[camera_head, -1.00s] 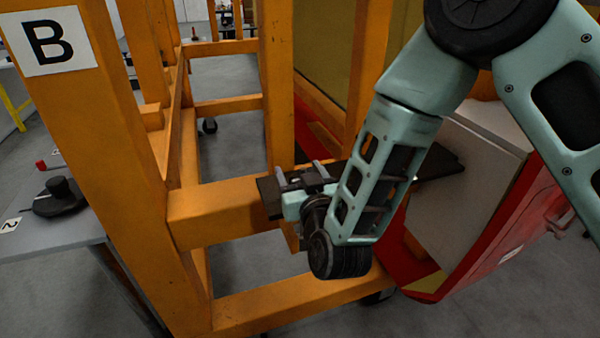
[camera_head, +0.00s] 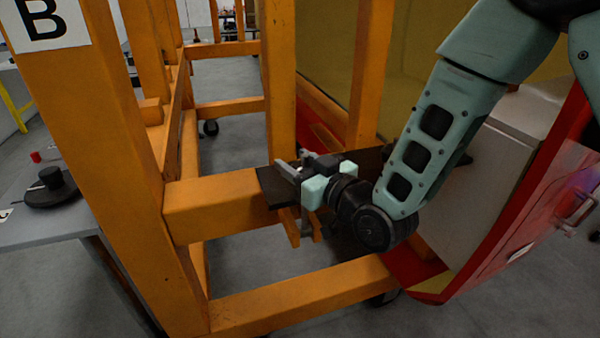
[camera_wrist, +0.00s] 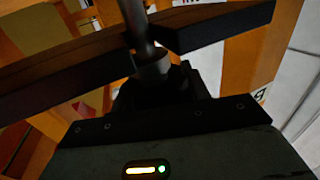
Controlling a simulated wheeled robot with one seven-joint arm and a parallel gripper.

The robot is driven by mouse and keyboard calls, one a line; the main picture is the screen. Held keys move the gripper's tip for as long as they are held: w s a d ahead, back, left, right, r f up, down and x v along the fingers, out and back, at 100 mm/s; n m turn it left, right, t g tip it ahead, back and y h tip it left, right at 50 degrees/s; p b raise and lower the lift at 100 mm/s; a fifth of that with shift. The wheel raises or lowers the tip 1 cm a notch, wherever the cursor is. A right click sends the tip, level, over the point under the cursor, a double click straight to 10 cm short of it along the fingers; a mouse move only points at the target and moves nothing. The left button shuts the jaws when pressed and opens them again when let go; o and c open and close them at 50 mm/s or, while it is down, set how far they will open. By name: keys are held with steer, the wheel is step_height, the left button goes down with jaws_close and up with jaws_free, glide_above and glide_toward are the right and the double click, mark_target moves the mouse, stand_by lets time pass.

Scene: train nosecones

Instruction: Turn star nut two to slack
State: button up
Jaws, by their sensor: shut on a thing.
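My gripper (camera_head: 287,172) is at the orange beam in the head view, its fingers pointing left across the dark clamp plate (camera_head: 268,190). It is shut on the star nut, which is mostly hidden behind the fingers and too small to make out. In the wrist view, a grey stud with a collar (camera_wrist: 152,62) stands in a gap in the dark plate (camera_wrist: 215,27), just in front of my gripper's dark base. I cannot read a number on the nut.
The orange frame (camera_head: 225,203) with its "B" sign (camera_head: 42,18) stands around the plate. The red and white nosecone (camera_head: 497,160) is close on the right of my arm. A grey table (camera_head: 60,222) with a black round object (camera_head: 52,188) is at left.

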steer(key=n+g+y+b, duration=0.1)
steer(key=n+g+y, duration=0.3)
steer(key=g, duration=0.1)
steer(key=shift+s+a+b, duration=0.15)
steer(key=shift+s+b, duration=0.05)
steer(key=shift+b, duration=0.2)
steer(key=shift+s+a+n+g+y+p, duration=0.15)
steer(key=shift+n+g+y, duration=0.3)
steer(key=shift+n+g, duration=0.6)
steer(key=shift+s+n+g+y+p, duration=0.2)
steer(key=shift+n+g+y, duration=0.3)
steer(key=shift+g, duration=0.85)
steer(key=shift+s+a+n+g+y+p, duration=0.1)
steer(key=shift+n+g+y+p, duration=0.2)
steer(key=shift+n+g, duration=0.8)
steer(key=shift+r, duration=0.1)
steer(key=o, duration=1)
steer(key=shift+s, duration=0.1)
steer(key=shift+s+d+b, duration=0.15)
steer(key=shift+d+b, duration=0.2)
steer(key=shift+d, duration=1.55)
steer(key=shift+s+d+b, duration=0.15)
steer(key=shift+d+b, duration=0.15)
steer(key=shift+d, duration=1.55)
